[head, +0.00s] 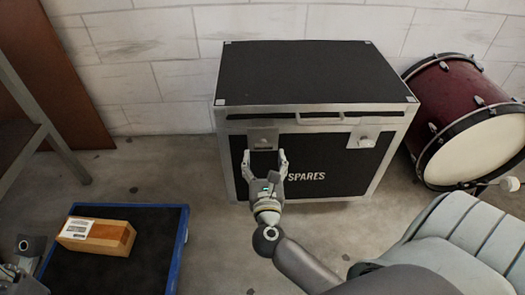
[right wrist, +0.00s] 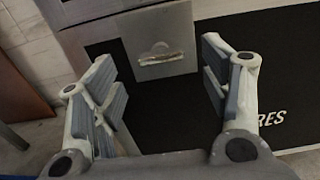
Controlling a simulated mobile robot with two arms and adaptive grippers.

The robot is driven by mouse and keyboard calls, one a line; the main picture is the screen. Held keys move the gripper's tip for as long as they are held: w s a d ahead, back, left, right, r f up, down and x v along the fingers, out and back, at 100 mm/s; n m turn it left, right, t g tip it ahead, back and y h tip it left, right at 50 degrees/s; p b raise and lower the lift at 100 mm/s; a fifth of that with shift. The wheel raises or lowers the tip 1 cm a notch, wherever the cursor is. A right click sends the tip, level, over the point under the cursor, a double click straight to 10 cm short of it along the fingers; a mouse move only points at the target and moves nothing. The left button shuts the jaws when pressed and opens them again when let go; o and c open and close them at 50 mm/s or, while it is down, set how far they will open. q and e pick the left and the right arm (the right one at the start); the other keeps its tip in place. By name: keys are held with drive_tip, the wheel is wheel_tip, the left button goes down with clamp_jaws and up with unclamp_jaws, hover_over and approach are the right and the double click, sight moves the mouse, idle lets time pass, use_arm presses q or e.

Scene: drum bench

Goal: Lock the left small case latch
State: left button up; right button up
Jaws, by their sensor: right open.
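A black case (head: 310,72) with silver edges and the word SPARES on its front stands against the wall, lid down. Its left latch (head: 263,138) is a grey metal plate at the lid seam; the right latch (head: 363,137) is farther along. My right gripper (head: 264,160) is open and empty in front of the case, just below the left latch. In the right wrist view the left latch (right wrist: 162,54) shows between and beyond the open fingers (right wrist: 158,75), with a small ring or tab on it. My left gripper (head: 18,270) shows only partly at the lower left edge.
A blue-edged black platform (head: 140,245) holds a wooden block (head: 95,236) at the lower left. A red drum (head: 450,95) stands right of the case. A grey seat (head: 450,235) is at the lower right. Bare floor lies before the case.

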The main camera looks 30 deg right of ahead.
sight(263, 148)
drive_tip(key=shift+b+x, duration=0.35)
drive_tip(key=shift+x, duration=2)
drive_tip(key=shift+c, duration=0.2)
drive_tip(key=c, duration=1)
